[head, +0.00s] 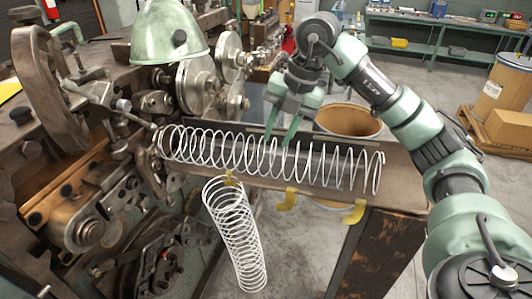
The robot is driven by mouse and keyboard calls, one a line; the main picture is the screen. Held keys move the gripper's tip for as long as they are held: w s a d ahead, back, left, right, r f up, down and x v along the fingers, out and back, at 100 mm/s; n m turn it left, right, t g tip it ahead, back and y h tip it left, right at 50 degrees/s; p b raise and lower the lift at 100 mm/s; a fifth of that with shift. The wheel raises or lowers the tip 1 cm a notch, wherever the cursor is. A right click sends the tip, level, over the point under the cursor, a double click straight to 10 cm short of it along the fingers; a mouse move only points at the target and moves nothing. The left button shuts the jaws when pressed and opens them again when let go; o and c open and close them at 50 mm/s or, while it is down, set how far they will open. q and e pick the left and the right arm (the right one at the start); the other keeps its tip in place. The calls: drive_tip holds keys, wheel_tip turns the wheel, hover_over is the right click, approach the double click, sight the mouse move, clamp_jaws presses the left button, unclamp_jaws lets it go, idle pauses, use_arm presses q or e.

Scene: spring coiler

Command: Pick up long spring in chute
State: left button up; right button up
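The long spring (330,165) is a pale wire coil lying lengthwise in the metal chute (405,190). Its left end is beside the coiling machine and its right end is near the chute's right end. My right gripper (281,138) points down over the middle of the spring. Its two green fingers are apart, with their tips at the spring's upper edge in the picture. I cannot tell whether they touch the coils. A second spring (238,240) hangs at a slant below the chute. My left gripper is not in view.
The coiling machine (85,190) with its wheels fills the left side. Yellow hooks (287,199) sit along the chute's front edge. An open brown drum (348,121) stands behind the chute. Boxes on a pallet (510,127) and a bench (440,22) are further back.

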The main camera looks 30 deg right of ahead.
sight(273, 142)
drive_tip(key=f, duration=0.1)
drive_tip(key=w+f, duration=0.1)
drive_tip(key=shift+w+a+f, duration=0.2)
drive_tip(key=shift+f, duration=0.2)
drive_tip(key=shift+w+f, duration=0.1)
drive_tip(key=shift+f, duration=0.25)
drive_tip(key=shift+a, duration=0.1)
drive_tip(key=shift+r, duration=0.1)
drive_tip(key=c, duration=0.6)
clamp_jaws()
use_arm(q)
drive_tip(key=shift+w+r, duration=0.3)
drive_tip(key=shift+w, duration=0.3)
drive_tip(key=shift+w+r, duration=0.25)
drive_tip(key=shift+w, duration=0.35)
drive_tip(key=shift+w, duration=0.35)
